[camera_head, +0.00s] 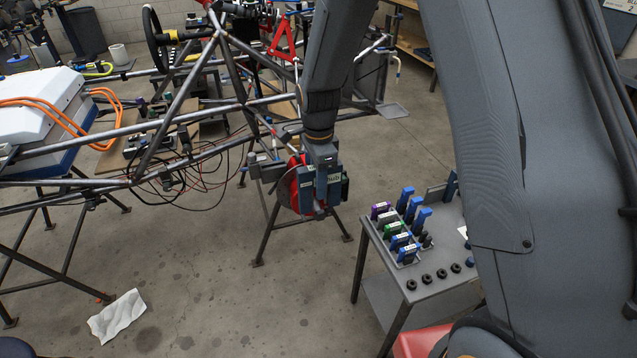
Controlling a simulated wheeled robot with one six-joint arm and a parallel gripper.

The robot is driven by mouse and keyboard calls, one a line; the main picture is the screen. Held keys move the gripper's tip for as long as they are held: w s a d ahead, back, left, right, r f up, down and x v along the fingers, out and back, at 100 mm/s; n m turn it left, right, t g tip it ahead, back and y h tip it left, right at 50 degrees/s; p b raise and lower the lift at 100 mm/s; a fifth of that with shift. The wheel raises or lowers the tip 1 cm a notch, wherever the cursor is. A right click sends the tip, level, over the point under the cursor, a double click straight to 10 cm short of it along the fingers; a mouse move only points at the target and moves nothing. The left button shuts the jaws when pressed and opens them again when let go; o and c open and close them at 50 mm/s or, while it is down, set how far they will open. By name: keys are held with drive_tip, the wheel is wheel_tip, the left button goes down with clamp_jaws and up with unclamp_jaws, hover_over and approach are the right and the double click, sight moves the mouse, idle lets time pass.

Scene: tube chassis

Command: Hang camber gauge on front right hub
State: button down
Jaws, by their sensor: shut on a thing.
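My arm reaches down from the top of the picture, and my gripper (320,190) is at the front right hub, on the near end of the tube chassis (150,135). The hub shows as a red disc (287,186) just left of my gripper and partly hidden behind it. My gripper is shut on the camber gauge (345,188), a small dark block with a hint of green that is mostly hidden by the fingers. The gauge is right against or just in front of the hub; I cannot tell whether they touch.
A grey cart (430,285) at the right holds several colored tools in a rack and a row of black knobs. A stand supports the hub corner. A white battery box (45,105) with orange cables sits left. A white cloth (118,316) lies on the floor. Floor between chassis and cart is clear.

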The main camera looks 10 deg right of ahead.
sight(318, 211)
drive_tip(key=shift+f+b, duration=0.7)
drive_tip(key=shift+f, duration=1.1)
drive_tip(key=shift+f+p, duration=0.35)
drive_tip(key=shift+p, duration=0.05)
idle(1.5)
drive_tip(key=shift+f+b, duration=0.45)
drive_tip(key=shift+f, duration=0.6)
drive_tip(key=shift+r, duration=0.1)
drive_tip(key=shift+r+p, duration=0.8)
drive_tip(key=shift+r, duration=0.15)
drive_tip(key=shift+p, duration=0.45)
idle(0.7)
drive_tip(key=shift+r+p, duration=0.3)
drive_tip(key=shift+p, duration=0.2)
idle(0.6)
